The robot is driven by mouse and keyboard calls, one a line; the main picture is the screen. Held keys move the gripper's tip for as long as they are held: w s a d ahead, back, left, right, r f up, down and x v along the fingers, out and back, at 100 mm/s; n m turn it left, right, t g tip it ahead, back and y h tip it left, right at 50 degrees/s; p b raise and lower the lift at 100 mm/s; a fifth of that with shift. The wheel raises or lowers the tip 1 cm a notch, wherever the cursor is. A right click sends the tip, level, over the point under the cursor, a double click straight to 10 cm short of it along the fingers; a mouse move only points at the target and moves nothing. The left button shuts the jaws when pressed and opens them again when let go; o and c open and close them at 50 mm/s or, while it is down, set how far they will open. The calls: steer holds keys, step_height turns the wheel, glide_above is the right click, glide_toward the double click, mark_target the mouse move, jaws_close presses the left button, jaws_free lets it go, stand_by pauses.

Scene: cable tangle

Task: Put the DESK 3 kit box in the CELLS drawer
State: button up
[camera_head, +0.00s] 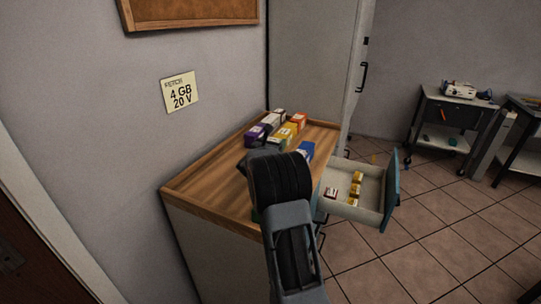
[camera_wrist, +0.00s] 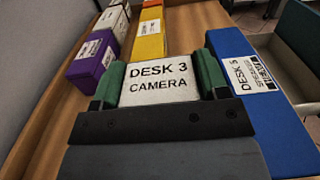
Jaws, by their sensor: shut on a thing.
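In the wrist view the DESK 3 kit box (camera_wrist: 160,88) shows a white top reading "DESK 3 CAMERA". My gripper (camera_wrist: 160,76) is shut on it, with a green pad on each side of the box. The box is over the wooden cabinet top; I cannot tell whether it still touches the wood. In the head view my arm hides the held box. An open drawer (camera_head: 345,209) with a teal front juts out at the right of the cabinet, with several small yellow and red-and-white boxes inside. Its label is not visible, so I cannot tell whether it is CELLS.
A blue DESK 5 box (camera_wrist: 262,100) stands close on the right of my gripper. A purple box (camera_wrist: 93,55) and a yellow box (camera_wrist: 149,40) stand beyond on the wooden top (camera_head: 207,180). A tall grey cabinet (camera_head: 310,60) is behind. Tiled floor is free at the right.

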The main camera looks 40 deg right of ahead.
steer(key=f, duration=0.1)
steer(key=a+f, duration=0.1)
steer(key=f, duration=0.2)
steer(key=shift+a+f, duration=0.15)
steer(key=shift+a, duration=0.1)
steer(key=shift+f, duration=0.25)
steer(key=shift+f+b, duration=0.15)
steer(key=shift+b, duration=0.15)
steer(key=o, duration=1)
steer(key=shift+c, duration=0.2)
